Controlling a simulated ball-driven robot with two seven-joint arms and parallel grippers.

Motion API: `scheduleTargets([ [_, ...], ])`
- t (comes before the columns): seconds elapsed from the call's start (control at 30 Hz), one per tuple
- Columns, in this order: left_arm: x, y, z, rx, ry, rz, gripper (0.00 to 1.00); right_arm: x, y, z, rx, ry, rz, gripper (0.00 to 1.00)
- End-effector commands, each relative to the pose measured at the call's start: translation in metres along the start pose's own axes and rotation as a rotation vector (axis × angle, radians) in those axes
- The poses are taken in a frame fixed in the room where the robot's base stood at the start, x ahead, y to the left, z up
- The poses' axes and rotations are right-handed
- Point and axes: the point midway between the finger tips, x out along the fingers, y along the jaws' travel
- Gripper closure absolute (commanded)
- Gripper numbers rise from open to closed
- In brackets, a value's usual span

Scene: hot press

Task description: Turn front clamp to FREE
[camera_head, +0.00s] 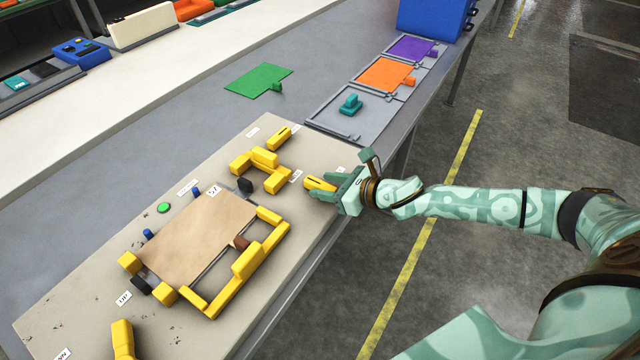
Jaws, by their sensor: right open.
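My right gripper (334,190) reaches in from the right over the board's near right edge. Its fingers are apart and lie around or right beside a small yellow clamp lever (316,184); I cannot tell whether they touch it. A second yellow lever (280,138) stands farther back, beyond a yellow bracket (262,160). Small white labels lie near the levers, one by the near lever (296,177), but their words are too small to read. My left gripper is not in view.
A yellow-framed press with a tan plate (200,235) fills the middle of the beige board (75,290). A yellow post (122,338) stands at front left. Trays with orange (383,75) and purple sheets (411,48) lie behind. A green sheet (258,79) lies on the grey table.

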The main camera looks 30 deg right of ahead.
Motion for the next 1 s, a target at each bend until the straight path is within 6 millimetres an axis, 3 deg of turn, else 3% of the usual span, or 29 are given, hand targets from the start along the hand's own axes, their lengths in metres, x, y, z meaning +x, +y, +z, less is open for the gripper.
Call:
scheduleTargets([
  [0.2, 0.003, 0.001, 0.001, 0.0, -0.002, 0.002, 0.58, 0.021, 0.0, 0.0, 0.001, -0.001, 0.0, 0.55],
  [0.5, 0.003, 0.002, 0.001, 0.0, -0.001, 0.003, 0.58, 0.023, 0.0, 0.0, 0.0, 0.0, -0.001, 0.55],
  [0.67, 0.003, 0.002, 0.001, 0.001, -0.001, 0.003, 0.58, 0.023, 0.0, 0.0, 0.001, 0.0, -0.001, 1.0],
  [1.0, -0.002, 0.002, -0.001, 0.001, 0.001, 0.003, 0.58, 0.022, 0.001, 0.001, 0.014, 0.0, -0.027, 1.0],
])
